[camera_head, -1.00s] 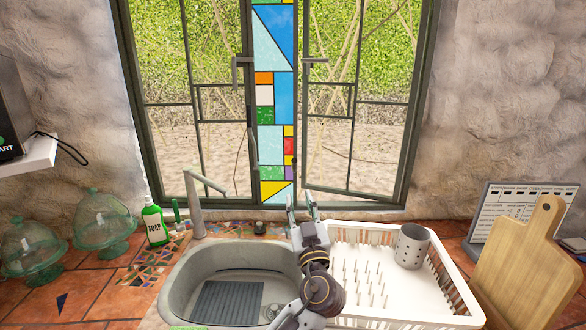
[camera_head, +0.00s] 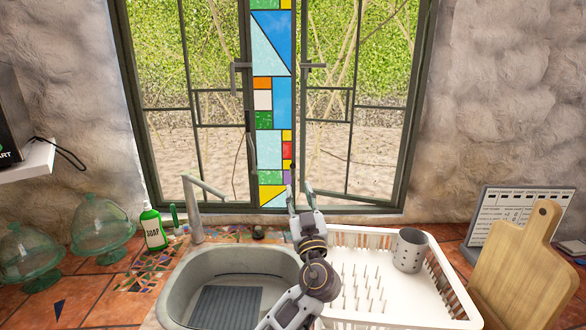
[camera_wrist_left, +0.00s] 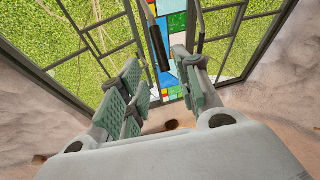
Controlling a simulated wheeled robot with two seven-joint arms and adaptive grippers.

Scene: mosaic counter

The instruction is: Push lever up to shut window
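The window has two dark-framed panes, left (camera_head: 187,100) and right (camera_head: 352,150), with a stained-glass strip (camera_head: 270,100) between. The right pane's lower edge slants, so it looks slightly ajar. Grey L-shaped handles sit on the left (camera_head: 240,66) and right (camera_head: 314,66) frames. A dark, slim lever (camera_head: 251,152) hangs lower on the left frame. My left gripper (camera_head: 299,190) is open and empty, fingers up, in front of the right pane's lower inner corner. In the left wrist view, a dark rod (camera_wrist_left: 158,42) shows between and beyond the spread fingers (camera_wrist_left: 160,82); contact is not visible. My right gripper is out of view.
Below my left arm are the sink (camera_head: 180,290) and white dish rack (camera_head: 398,322) with a metal cup (camera_head: 409,250). The faucet (camera_head: 194,210) and soap bottle (camera_head: 152,226) stand left. Glass domes (camera_head: 102,225) and a cutting board (camera_head: 525,265) flank the counter.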

